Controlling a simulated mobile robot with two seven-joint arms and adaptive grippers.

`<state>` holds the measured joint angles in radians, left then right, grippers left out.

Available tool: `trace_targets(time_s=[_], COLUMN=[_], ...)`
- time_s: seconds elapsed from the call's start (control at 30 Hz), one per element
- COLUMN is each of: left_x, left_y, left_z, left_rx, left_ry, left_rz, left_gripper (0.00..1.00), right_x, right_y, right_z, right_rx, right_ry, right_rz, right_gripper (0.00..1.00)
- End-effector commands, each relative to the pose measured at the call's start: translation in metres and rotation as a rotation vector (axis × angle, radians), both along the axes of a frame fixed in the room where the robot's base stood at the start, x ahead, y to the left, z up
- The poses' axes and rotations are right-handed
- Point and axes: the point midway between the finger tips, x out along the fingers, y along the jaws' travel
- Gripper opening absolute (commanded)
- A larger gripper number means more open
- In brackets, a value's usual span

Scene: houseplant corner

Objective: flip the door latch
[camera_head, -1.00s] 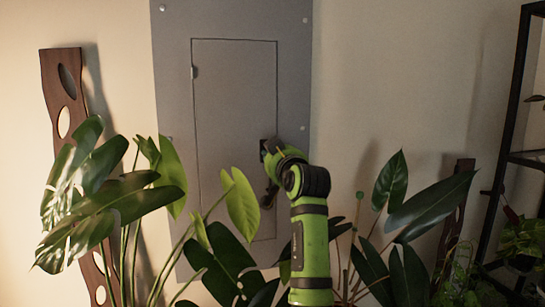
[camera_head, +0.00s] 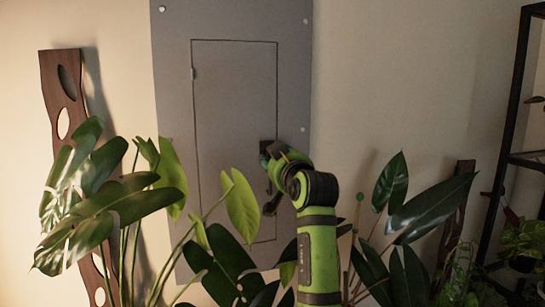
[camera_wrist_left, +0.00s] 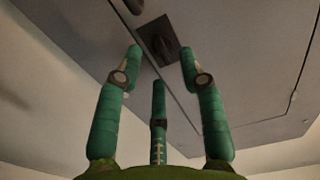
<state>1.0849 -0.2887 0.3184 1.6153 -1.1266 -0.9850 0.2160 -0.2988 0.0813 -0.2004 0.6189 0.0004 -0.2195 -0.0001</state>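The door latch is a dark square plate with a raised piece on it, seen in the left wrist view (camera_wrist_left: 158,38) near the panel door's seam. In the head view, a dark patch of it (camera_head: 267,146) shows at the door's right edge, partly hidden by my gripper. The grey panel door (camera_head: 232,110) looks shut. My left gripper (camera_wrist_left: 161,50) has its green fingers spread, with the latch between and beyond the tips. Nothing is held. In the head view the gripper (camera_head: 270,180) is mostly hidden by its wrist; contact with the latch cannot be told.
Large leafy plants (camera_head: 105,200) stand before the panel at left, and more leaves (camera_head: 400,210) spread at right. Leaves surround my forearm. A carved wooden plank (camera_head: 62,95) leans on the left wall. A black shelf (camera_head: 512,130) stands at far right.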

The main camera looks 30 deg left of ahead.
Motion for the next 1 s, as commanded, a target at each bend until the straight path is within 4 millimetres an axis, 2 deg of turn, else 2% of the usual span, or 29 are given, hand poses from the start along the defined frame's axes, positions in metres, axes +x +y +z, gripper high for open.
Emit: trace_targets(time_s=[0.1, 0.3, 0.87, 0.93, 1.0], left_x=[-0.013, -0.028, -0.03, -0.03, -0.029], left_y=[-0.018, -0.034, -0.036, -0.035, -0.033], left_z=[-0.001, 0.0, 0.0, -0.006, -0.023], left_rx=[-0.003, -0.001, 0.0, -0.003, -0.009], left_ry=[-0.002, 0.0, 0.0, 0.008, 0.031], left_rz=[-0.004, -0.001, -0.001, -0.002, -0.008], left_gripper=[0.4, 0.4, 0.4, 0.4, 0.4], right_x=[0.0, 0.0, 0.0, 0.0, 0.0], right_y=[0.001, 0.001, 0.001, 0.001, 0.001], right_z=[0.0, 0.0, 0.0, 0.0, 0.0], right_rx=[0.001, 0.001, 0.001, 0.001, 0.001], right_ry=[0.0, 0.0, 0.0, 0.0, 0.0], right_rz=[0.0, -0.001, -0.001, -0.001, -0.001], right_gripper=[0.0, 0.0, 0.0, 0.0, 0.0])
